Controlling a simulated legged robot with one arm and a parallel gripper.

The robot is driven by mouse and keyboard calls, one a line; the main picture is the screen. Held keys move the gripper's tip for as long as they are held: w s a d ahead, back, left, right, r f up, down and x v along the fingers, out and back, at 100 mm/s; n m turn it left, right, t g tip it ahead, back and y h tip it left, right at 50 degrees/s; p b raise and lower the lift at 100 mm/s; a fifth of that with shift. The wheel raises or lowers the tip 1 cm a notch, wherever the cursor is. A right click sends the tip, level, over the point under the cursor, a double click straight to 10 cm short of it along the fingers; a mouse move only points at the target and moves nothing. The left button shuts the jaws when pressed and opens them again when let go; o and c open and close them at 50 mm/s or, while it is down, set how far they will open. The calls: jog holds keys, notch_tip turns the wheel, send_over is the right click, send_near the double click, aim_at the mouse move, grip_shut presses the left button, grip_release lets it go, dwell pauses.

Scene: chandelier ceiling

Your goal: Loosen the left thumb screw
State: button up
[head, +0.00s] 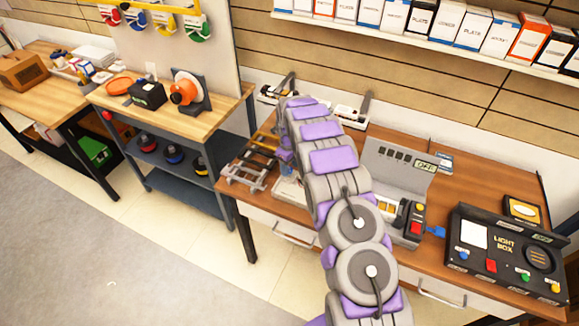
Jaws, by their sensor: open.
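I cannot make out any thumb screw in the head view. My purple and grey arm rises from the bottom over the wooden workbench (462,186). It bends down at its far end, and the gripper's fingers are hidden behind the arm. A metal frame with orange-brown rails (250,168) sits on the bench's left end, left of the arm. A grey device with an upright panel (398,160) stands just right of the arm. A pale object (287,188) shows only partly beside the arm.
A black light box (505,250) with coloured buttons is at the bench's right end. A yellow-framed item (521,209) lies behind it. A second table (205,122) with an orange round device (184,92) stands left. Boxes fill a wall shelf (440,43). The floor at left is clear.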

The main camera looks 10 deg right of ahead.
jog(key=shift+a, duration=0.25)
jog(key=c, duration=0.4)
jog(key=shift+d+f, duration=0.1)
jog(key=shift+d, duration=0.05)
grip_shut()
